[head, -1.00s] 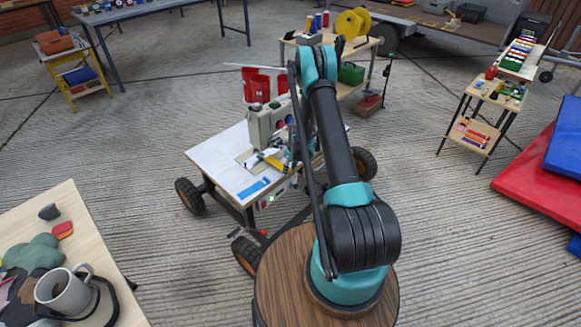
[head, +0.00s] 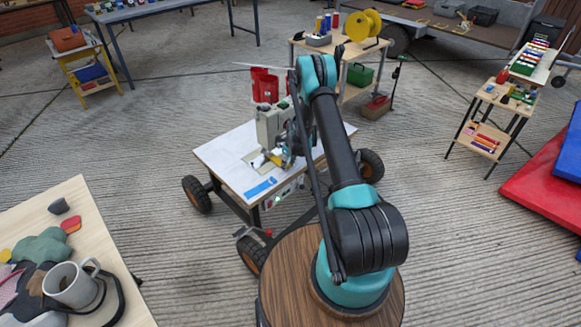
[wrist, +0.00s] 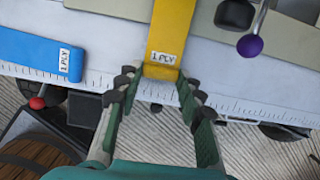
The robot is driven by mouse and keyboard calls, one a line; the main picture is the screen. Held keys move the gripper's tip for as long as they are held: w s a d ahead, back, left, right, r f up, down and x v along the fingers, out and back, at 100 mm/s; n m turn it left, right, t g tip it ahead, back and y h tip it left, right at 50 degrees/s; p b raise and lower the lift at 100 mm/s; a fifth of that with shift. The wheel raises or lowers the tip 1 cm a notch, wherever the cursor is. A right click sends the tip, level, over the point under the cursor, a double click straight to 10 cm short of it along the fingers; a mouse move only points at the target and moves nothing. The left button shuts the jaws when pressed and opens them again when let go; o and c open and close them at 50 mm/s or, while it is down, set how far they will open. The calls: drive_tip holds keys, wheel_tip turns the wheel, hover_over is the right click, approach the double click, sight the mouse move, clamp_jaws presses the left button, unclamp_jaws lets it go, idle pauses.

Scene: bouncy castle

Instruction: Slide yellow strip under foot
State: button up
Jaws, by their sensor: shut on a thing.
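The yellow strip (wrist: 163,35) has a white "1 PLY" label near its near end. In the wrist view it runs up out of the picture from between my fingertips. My gripper (wrist: 159,84) is shut on this near end, over the pale sewing table (wrist: 215,72). In the head view my gripper (head: 282,158) is low beside the grey sewing machine (head: 270,125) and mostly hides the strip. The machine's foot is not clear in either view, so I cannot tell whether the strip is under it.
A blue strip (wrist: 38,52), also labelled "1 PLY", lies left of my gripper. A purple-knobbed lever (wrist: 250,44) and a dark block (wrist: 234,14) are close on the right. Red containers (head: 265,84) stand behind the machine.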

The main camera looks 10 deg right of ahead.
drive_tip(key=shift+w+a, duration=0.15)
drive_tip(key=shift+w, duration=0.05)
drive_tip(key=shift+f, duration=0.1)
idle(0.5)
drive_tip(key=o, duration=0.9)
drive_tip(key=shift+o, duration=0.2)
drive_tip(key=v, duration=1.2)
